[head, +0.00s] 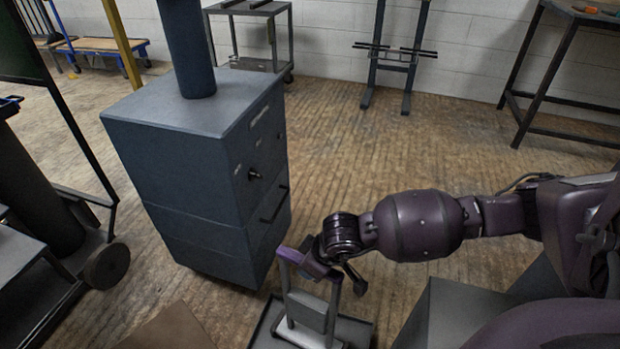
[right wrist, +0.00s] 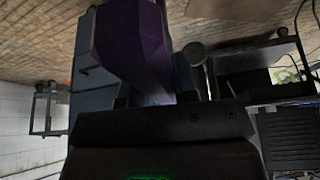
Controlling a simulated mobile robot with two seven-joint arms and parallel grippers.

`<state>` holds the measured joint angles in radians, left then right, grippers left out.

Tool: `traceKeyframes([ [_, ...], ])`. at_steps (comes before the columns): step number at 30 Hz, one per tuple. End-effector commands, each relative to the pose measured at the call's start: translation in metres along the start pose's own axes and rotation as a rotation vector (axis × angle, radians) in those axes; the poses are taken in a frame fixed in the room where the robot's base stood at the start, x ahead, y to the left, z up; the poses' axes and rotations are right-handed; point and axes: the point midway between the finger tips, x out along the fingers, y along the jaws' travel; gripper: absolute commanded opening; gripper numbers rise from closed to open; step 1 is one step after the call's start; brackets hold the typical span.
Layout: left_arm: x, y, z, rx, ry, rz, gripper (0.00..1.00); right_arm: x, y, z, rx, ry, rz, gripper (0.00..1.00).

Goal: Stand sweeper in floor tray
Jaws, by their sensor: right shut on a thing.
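The sweeper (head: 309,312) is a light-grey upright frame with a flat plate and a pale lower part. It stands roughly upright over the floor tray (head: 262,328), a shallow dark-rimmed tray at the bottom centre of the head view. The picture's lower edge cuts off both, so I cannot tell whether the sweeper's base rests on the tray floor. My right gripper (head: 322,268) is shut on the top of the sweeper, at a purple piece. In the right wrist view a large purple piece (right wrist: 133,45) sticks out from the dark jaws. My left gripper is not in view.
A blue-grey cabinet (head: 190,165) with a thick post stands just left of the tray. A dark wheeled cart (head: 60,270) is at the far left. A grey angular block (head: 455,312) lies right of the tray. Open floor (head: 350,140) stretches behind toward the racks and wall.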

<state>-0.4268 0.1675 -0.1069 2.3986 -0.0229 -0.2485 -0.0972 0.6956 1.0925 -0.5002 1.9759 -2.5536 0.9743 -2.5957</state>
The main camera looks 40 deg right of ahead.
Motion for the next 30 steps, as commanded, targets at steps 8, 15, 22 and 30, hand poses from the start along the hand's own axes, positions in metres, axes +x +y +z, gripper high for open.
traceKeyframes([
  [8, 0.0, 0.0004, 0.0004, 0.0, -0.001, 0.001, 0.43, 0.0006, 0.0004, -0.0025, -0.002, 0.008, 0.001, 0.0],
  [15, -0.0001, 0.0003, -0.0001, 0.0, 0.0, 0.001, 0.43, 0.0017, 0.0005, -0.0017, -0.001, 0.007, 0.001, 0.41],
  [22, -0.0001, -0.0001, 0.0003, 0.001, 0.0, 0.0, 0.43, 0.0028, 0.0002, 0.0002, -0.001, 0.003, 0.001, 0.57],
  [30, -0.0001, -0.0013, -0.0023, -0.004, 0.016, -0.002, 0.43, 0.0038, 0.0, 0.0025, 0.0, -0.002, 0.0, 0.57],
])
